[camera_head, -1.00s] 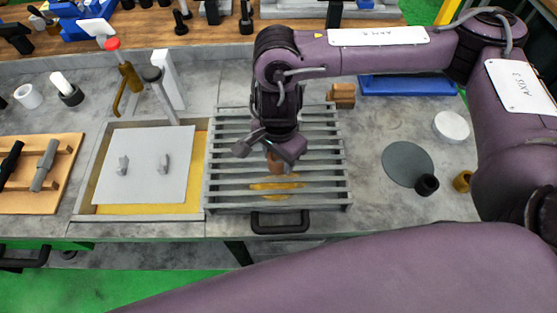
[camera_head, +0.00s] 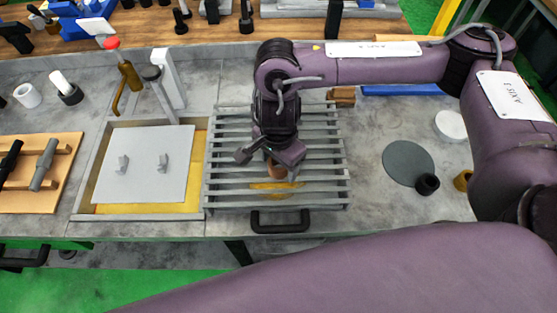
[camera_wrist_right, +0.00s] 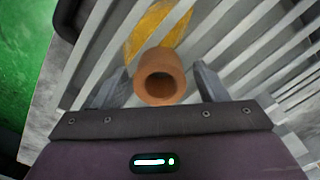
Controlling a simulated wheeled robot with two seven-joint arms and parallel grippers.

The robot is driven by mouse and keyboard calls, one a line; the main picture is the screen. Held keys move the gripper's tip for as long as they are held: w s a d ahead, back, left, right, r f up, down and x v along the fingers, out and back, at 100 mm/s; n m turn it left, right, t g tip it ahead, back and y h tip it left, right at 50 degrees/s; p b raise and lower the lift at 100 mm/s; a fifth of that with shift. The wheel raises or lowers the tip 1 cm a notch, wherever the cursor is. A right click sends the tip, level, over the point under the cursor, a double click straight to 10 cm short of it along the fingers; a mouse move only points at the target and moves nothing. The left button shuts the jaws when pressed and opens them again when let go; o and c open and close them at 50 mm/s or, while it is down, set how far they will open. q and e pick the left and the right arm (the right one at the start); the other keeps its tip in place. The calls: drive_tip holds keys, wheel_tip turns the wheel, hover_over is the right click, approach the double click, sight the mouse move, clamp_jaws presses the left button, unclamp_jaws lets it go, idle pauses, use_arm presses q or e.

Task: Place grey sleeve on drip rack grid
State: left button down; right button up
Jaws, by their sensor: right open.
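The drip rack grid (camera_head: 325,187) is a grey slatted rack in the middle of the table, with a black handle at its front. I make out no clearly grey sleeve. A brown sleeve (camera_head: 276,169) is at the rack's middle, below my right gripper (camera_head: 270,158). In the right wrist view the brown sleeve (camera_wrist_right: 160,78) shows its open end between the two fingers of my right gripper (camera_wrist_right: 160,84). The fingers are open, with gaps on both sides of it. The sleeve appears to stand on the slats; its base is partly hidden. My left gripper is out of view.
A tray with a grey plate (camera_head: 145,165) adjoins the rack on the left. Wooden blocks (camera_head: 342,96) lie behind the rack.

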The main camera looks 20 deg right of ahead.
drive_tip(key=shift+r, duration=0.1)
drive_tip(key=shift+r+p, duration=0.2)
drive_tip(key=shift+p, duration=0.1)
drive_tip(key=shift+w+r, duration=0.1)
drive_tip(key=shift+r, duration=0.3)
wheel_tip(320, 180, up, 11)
drive_tip(key=b, duration=0.1)
